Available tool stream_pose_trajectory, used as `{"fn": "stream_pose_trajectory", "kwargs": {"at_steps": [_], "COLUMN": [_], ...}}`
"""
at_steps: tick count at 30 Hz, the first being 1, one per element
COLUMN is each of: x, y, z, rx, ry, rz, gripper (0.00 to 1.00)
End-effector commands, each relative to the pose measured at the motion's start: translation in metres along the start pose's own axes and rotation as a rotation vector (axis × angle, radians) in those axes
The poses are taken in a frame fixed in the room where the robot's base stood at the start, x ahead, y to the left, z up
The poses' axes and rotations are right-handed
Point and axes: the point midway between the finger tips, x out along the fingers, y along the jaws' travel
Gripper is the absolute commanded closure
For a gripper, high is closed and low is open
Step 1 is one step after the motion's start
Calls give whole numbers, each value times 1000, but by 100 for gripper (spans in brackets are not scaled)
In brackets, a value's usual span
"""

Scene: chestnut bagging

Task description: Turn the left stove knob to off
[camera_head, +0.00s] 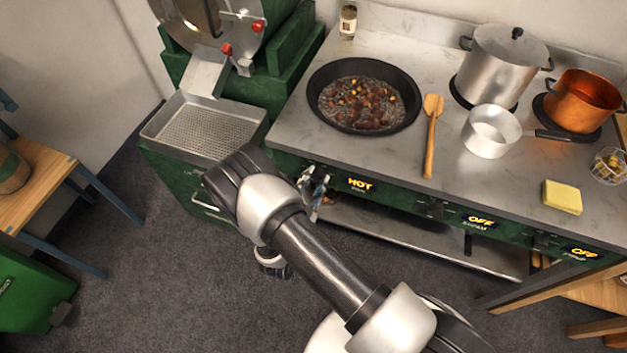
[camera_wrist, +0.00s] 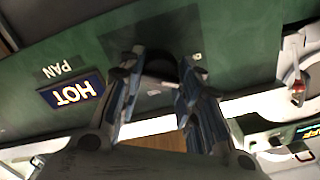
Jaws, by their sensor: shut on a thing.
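The left stove knob (camera_wrist: 160,66) sits on the green front panel beside a lit sign (camera_wrist: 72,93) that reads HOT, with PAN under it. The same sign shows in the head view (camera_head: 360,185). My gripper (camera_head: 314,186) is at the panel just left of this sign, shut on the knob. In the wrist view my gripper's fingers (camera_wrist: 158,88) stand on both sides of the dark knob, which they partly hide. The knob's pointer cannot be made out. The wide black pan (camera_head: 319,113) above it holds chestnuts.
Two more signs, the middle (camera_head: 481,222) and the right (camera_head: 583,253), read OFF. A wooden spatula (camera_head: 431,140), a small saucepan (camera_head: 489,133), a steel pot (camera_head: 500,68), a copper pot (camera_head: 580,103) and a yellow sponge (camera_head: 562,197) stand or lie on the stove top.

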Motion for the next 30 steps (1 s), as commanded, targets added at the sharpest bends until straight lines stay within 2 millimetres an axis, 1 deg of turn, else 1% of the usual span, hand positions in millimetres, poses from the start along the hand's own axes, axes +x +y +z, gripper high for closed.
{"fn": "stream_pose_trajectory", "kwargs": {"at_steps": [6,15,22,30], "x": [0,0,0,0], "y": [0,0,0,0], "z": [0,0,0,0], "rx": [-199,-414,-509,-547], "ry": [0,0,0,0], "rz": [0,0,0,0], "gripper": [92,92,92,92]}}
